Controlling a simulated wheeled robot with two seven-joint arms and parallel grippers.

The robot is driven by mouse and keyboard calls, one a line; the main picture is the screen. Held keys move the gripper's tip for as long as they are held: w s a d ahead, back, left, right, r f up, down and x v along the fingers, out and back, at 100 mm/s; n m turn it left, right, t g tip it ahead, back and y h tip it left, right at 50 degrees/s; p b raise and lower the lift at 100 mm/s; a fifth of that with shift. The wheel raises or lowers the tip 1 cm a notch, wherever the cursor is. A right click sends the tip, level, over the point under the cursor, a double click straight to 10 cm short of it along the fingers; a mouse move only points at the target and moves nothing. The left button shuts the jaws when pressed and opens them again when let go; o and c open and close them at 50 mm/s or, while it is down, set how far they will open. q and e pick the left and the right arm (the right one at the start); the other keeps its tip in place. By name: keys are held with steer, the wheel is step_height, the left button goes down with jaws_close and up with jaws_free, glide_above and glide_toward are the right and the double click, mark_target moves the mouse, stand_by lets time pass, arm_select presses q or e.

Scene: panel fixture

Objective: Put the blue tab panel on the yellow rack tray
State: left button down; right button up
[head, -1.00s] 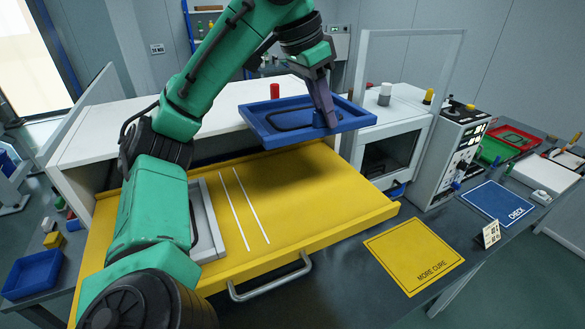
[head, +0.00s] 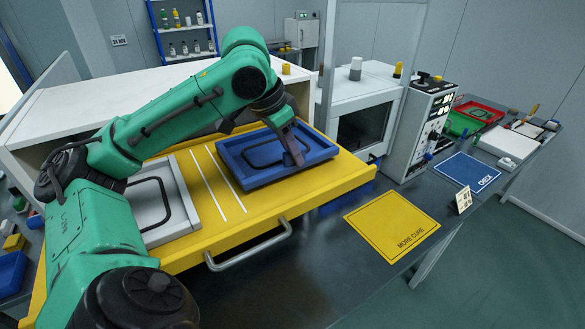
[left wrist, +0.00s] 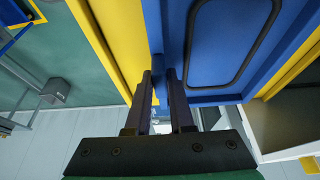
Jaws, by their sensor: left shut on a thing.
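The blue tab panel (head: 250,162) is a shallow blue tray-like panel with a black loop outline. It lies on or just above the right part of the yellow rack tray (head: 330,182); I cannot tell whether it touches. My left gripper (head: 294,157) is shut on the panel's tab at its right side. In the left wrist view the two fingers (left wrist: 163,85) close around the blue tab beside the panel (left wrist: 225,45). A grey panel (head: 160,200) lies on the left part of the tray, past two white lines. My right gripper is not in view.
The tray is pulled out from a white cabinet (head: 110,100) and has a grey handle (head: 248,245) in front. A yellow MORE CURE mat (head: 392,225) and a blue mat (head: 467,170) lie on the dark bench. A control box (head: 420,130) stands at the right.

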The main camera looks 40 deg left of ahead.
arm_select(q)
step_height(320, 180, down, 2)
steer(key=shift+w+a, duration=0.15)
steer(key=shift+r, duration=0.15)
steer(key=c, duration=0.8)
jaws_free()
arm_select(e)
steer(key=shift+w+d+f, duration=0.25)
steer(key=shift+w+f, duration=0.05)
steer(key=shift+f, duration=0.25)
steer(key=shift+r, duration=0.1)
arm_select(q)
steer(key=p+v, duration=0.3)
steer(key=v, duration=0.9)
steer(key=shift+p, duration=0.35)
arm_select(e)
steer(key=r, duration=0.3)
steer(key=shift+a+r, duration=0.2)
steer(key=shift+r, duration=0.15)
